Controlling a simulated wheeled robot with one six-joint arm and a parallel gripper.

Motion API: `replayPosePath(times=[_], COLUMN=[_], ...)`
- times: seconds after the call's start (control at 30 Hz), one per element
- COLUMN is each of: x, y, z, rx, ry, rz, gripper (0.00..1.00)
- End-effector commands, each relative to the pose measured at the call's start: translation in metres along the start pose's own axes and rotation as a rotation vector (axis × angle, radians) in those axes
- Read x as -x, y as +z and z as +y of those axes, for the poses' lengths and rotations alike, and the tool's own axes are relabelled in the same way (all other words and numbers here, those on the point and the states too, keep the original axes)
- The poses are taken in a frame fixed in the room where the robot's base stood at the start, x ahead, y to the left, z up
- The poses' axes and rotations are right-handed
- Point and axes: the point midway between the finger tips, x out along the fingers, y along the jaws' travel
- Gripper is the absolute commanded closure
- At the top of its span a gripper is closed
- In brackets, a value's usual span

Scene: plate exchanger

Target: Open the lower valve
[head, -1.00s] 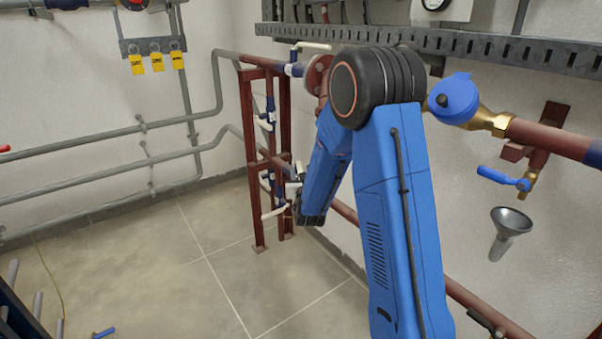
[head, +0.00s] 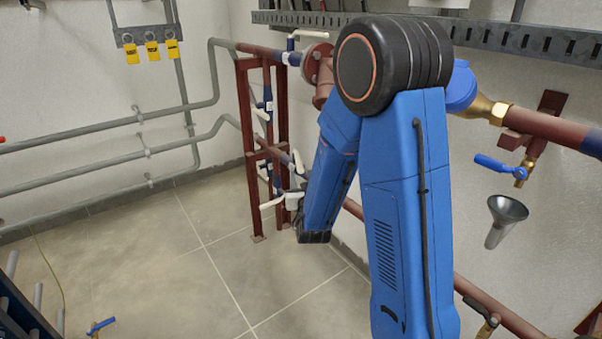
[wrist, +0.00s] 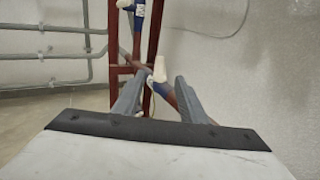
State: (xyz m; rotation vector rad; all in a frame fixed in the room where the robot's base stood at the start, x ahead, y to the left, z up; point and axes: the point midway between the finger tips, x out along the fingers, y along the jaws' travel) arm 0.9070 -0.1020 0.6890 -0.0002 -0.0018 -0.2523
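The lower pipe carries a valve with a white handle (head: 298,161) and a blue section beside the dark red frame. In the wrist view, a white valve handle (wrist: 159,70) sticks up from a blue section of the sloping pipe, between my fingertips in the picture. My gripper (wrist: 155,88) is open, its two grey fingers apart with nothing held. I cannot tell whether either finger touches the handle. In the head view my arm hides most of the gripper near the frame.
The dark red frame (head: 245,145) stands behind the valve, with other white handles (head: 262,113) on it. A blue-handled tap (head: 497,165) and a metal funnel (head: 506,215) are on the right. Grey pipes (head: 90,137) run along the left wall. The tiled floor (head: 170,270) is clear in the middle.

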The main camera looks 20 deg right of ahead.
Motion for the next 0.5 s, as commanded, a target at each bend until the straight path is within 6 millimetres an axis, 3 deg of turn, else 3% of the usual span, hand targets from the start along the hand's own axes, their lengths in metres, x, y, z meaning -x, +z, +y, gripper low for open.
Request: replayPosePath(times=[0.37, 0.5], x=[0.0060, 0.0063], y=[0.0001, 0.0032], z=[-0.0004, -0.0041], rx=[0.000, -0.007], ry=[-0.001, -0.014], rz=[0.000, -0.003], gripper=[0.62, 0.93])
